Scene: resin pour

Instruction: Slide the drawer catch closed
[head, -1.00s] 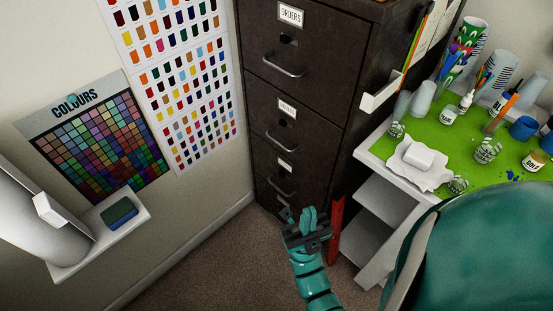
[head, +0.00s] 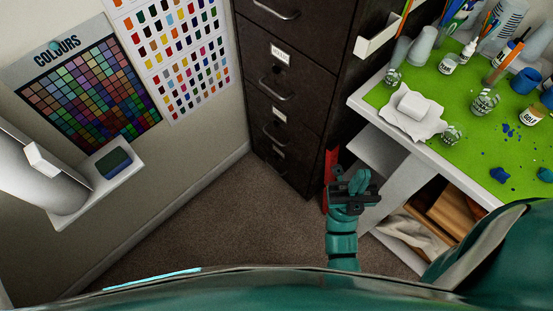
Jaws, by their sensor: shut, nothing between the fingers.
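A dark brown filing cabinet (head: 310,80) stands in the corner, with several drawers stacked one above another. Each visible drawer has a curved metal handle and a pale label. The lower drawers (head: 280,128) look shut. A small dark round spot shows above the handle of one drawer, but I cannot make out which part is the catch. My teal gripper (head: 357,182) is shut and empty. It is in front of the cabinet's lower right side, by the workbench, and appears apart from the drawers.
A red upright object (head: 331,166) stands between the cabinet and the white workbench (head: 364,108), close behind my gripper. Cups, jars and a green mat (head: 470,125) are on the bench. A small wall shelf (head: 92,192) is at left. The carpet (head: 225,225) is clear.

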